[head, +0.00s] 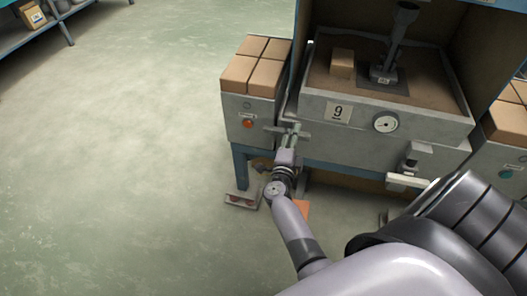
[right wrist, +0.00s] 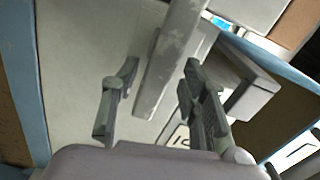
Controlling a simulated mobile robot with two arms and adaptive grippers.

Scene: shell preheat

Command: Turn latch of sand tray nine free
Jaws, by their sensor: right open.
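Sand tray nine (head: 445,110) is a grey box of brown sand with a "9" plate (head: 339,112) and a round dial (head: 386,122) on its front. My right gripper (head: 290,135) is at the tray's front left corner, reaching up from below. In the right wrist view its open fingers (right wrist: 162,68) stand on either side of a grey bar (right wrist: 172,60), which looks like the left latch's handle; contact is unclear. The latch is partly hidden by the gripper in the head view. Another latch with a pale handle (head: 408,181) is at the tray's front right. My left gripper is out of view.
Grey cabinets topped with tan blocks flank the tray, one at left (head: 247,105) and one at right (head: 505,150). A grey spout or post (head: 400,40) and a tan block (head: 342,63) stand on the sand. Open floor (head: 120,150) lies at left.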

